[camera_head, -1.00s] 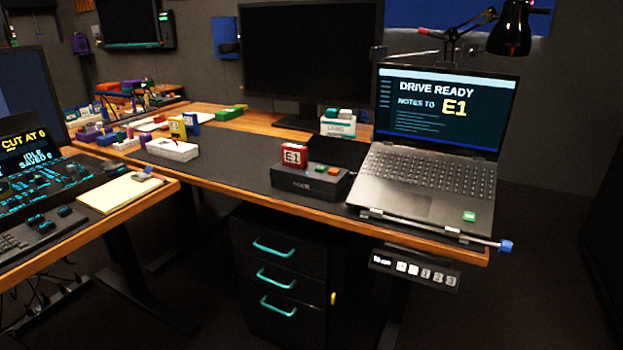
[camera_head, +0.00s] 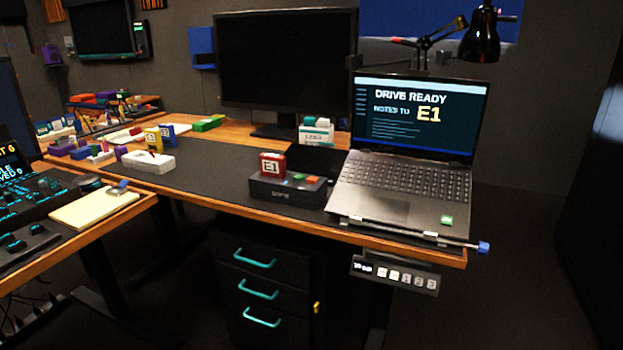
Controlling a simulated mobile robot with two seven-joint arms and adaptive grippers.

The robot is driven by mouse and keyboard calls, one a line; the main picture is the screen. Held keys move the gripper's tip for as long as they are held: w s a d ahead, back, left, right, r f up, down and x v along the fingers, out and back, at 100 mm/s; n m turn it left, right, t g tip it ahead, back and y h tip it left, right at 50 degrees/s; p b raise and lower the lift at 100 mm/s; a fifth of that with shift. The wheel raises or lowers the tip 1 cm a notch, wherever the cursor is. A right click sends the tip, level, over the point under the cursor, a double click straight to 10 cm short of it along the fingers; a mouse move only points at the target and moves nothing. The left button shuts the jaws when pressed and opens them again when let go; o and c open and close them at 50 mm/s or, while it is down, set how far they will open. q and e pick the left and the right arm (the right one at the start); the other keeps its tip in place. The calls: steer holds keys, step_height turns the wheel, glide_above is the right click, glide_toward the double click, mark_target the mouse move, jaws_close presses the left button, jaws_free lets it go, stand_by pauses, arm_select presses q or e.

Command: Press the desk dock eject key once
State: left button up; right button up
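The desk dock (camera_head: 285,195) is a low black box on the dark desk mat, left of the laptop. A red cartridge marked E1 (camera_head: 272,165) stands upright at its left end. On its top right are a green key (camera_head: 299,177) and an orange-red key (camera_head: 313,180); their labels are too small to read. The open laptop (camera_head: 400,155) reads "DRIVE READY, NOTES TO E1". Neither of my grippers is in view.
A large dark monitor (camera_head: 287,70) and a desk lamp (camera_head: 480,38) stand behind. A drawer cabinet (camera_head: 262,282) is under the desk (camera_head: 225,208). A control panel with buttons (camera_head: 395,273) hangs below its front edge. A second desk with a notepad (camera_head: 93,208) is at left.

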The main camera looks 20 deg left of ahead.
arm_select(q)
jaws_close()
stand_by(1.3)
